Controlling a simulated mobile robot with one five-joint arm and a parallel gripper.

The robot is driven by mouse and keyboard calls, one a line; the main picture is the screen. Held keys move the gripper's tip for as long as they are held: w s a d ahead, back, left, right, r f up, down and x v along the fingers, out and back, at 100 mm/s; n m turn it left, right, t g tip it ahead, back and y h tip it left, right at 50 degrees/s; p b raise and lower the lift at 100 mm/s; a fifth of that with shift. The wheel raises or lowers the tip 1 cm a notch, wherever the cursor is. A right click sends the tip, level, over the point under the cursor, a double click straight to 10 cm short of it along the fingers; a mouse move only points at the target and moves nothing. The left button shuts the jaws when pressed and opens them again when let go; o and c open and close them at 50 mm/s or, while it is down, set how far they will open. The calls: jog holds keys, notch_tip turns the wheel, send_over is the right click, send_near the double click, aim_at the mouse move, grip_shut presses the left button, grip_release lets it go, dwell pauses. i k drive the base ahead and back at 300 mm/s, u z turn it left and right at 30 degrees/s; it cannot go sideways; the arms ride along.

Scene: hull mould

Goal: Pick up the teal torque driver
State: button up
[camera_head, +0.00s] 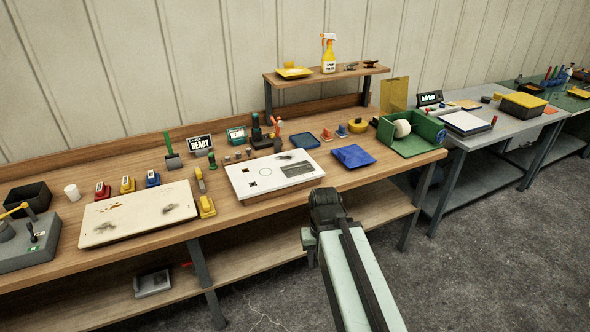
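An upright dark teal shape (256,129) stands toward the back of the wooden bench, right of a small teal-framed display (236,135). It may be the teal torque driver, but it is too small to be sure. A dark block lies at its foot; I cannot tell whether it is a holder. My arm rises from the bottom right to a dark joint in front of the bench edge, well short of this shape. The fingers of my gripper do not show, and nothing held is visible.
A white panel (275,173) and a cream panel (138,213) lie on the bench front. A blue mat (352,156) and green box (412,134) are to the right. A raised shelf (325,76) stands behind. Grey floor (480,260) is clear at right.

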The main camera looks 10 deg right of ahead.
aim_at(254, 116)
jog(key=i, duration=0.9)
jog(key=u, duration=0.05)
